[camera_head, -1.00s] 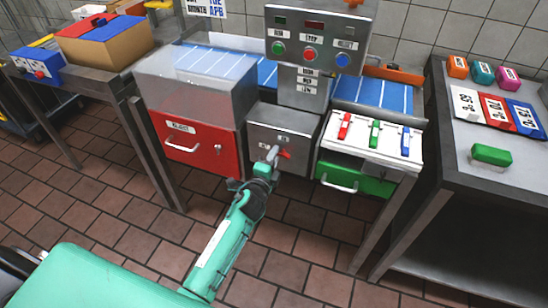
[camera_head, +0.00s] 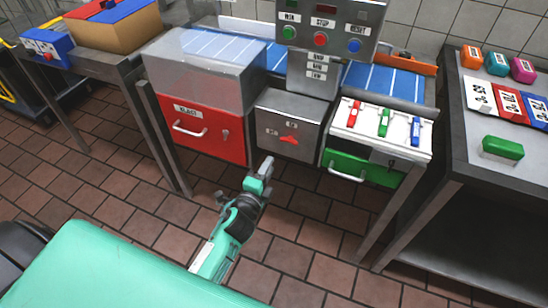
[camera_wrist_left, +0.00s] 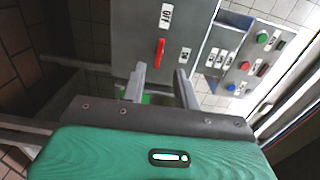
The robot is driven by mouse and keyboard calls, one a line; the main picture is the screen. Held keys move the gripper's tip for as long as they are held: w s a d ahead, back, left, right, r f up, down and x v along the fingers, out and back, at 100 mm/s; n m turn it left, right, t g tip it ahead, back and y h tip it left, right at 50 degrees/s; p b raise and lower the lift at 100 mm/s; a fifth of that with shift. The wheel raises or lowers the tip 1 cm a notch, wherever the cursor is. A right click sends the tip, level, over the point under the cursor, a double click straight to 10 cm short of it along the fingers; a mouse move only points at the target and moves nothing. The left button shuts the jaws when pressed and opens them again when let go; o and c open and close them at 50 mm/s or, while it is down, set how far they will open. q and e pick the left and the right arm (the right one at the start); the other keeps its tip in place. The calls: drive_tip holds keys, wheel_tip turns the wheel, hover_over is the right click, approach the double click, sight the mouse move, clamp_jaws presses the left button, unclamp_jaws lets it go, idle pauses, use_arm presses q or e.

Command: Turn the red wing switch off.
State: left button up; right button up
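The red wing switch (camera_head: 289,139) sits on the front of a grey metal box (camera_head: 303,112). Its handle lies roughly level in the head view. In the left wrist view the switch (camera_wrist_left: 159,52) stands lengthwise, its upper end toward the OFF label (camera_wrist_left: 166,15), with the ON label (camera_wrist_left: 185,53) to its side. My left gripper (camera_head: 250,182) is in front of and below the box, clear of the switch. In the left wrist view its two fingers (camera_wrist_left: 160,72) are apart with nothing between them. My right gripper does not show.
A red drawer (camera_head: 207,135) is left of the box and a green drawer (camera_head: 360,170) is right of it. White panel with coloured switches (camera_head: 346,130) tops the green drawer. A button panel (camera_head: 326,58) stands above. Tiled floor in front is free.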

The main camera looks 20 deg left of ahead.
use_arm(q)
drive_tip(key=s, duration=0.3)
drive_tip(key=shift+a, duration=0.1)
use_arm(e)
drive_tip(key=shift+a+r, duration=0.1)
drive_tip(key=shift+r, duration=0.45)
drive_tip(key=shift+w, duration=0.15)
